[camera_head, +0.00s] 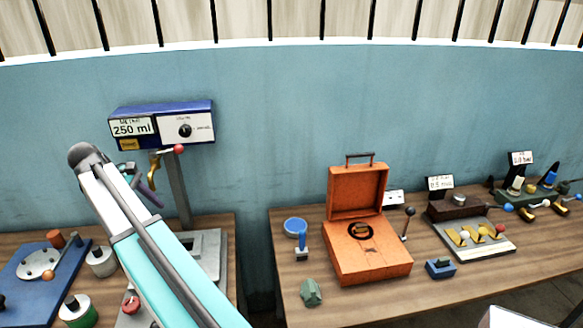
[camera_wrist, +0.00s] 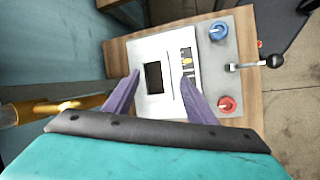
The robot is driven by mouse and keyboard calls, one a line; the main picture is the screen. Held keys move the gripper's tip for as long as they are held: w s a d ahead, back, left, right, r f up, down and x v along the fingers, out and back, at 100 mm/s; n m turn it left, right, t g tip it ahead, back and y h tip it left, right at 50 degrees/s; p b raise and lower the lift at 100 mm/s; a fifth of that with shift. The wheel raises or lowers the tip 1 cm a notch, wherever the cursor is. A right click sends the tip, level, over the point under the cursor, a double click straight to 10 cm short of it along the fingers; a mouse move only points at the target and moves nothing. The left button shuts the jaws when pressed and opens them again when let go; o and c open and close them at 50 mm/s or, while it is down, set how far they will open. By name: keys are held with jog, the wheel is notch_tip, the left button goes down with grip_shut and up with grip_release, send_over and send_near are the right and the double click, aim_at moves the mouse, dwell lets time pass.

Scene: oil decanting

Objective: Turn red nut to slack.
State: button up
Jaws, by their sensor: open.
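A round red knob, the red nut as far as I can tell (camera_wrist: 227,104), sits on the grey plate (camera_wrist: 240,85) at the right in the wrist view. It has a pale mark on top. The head view shows a red knob (camera_head: 131,303) on the left bench, beside my arm. My gripper (camera_wrist: 160,76) is open and empty, with its two purple fingers apart. It is above the plate, left of the red knob in the wrist view, and not visibly touching it. In the head view my gripper (camera_head: 144,184) is partly hidden behind my arm.
A blue knob (camera_wrist: 218,30) and a black-ball lever (camera_wrist: 274,60) stand near the red knob. A brass pipe (camera_wrist: 50,108) lies close at the left. The blue meter box (camera_head: 163,122) stands on a post. An orange case (camera_head: 366,245) is on the right bench.

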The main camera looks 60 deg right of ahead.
jog(key=s+d+r+m+g+b, duration=0.1)
jog(key=s+d+m, duration=0.1)
jog(key=d, duration=0.6)
jog(key=s+d+m+b, duration=0.1)
jog(key=s+d+m, duration=0.1)
jog(key=d, duration=0.6)
jog(key=s+d+r+m+g+b, duration=0.1)
jog(key=s+d+m, duration=0.4)
jog(key=s+d, duration=0.7)
jog(key=s+d+r+m+g+b, duration=0.2)
jog(key=s+d+r+m, duration=0.2)
jog(key=s+d, duration=0.8)
jog(key=d, duration=0.8)
jog(key=shift+s+d+r+m+h, duration=0.15)
jog(key=shift+m+h, duration=0.25)
jog(key=shift+s+p+x, duration=0.2)
jog(key=shift+p+x, duration=2.3)
jog(key=shift+x, duration=4.45)
jog(key=shift+r, duration=0.1)
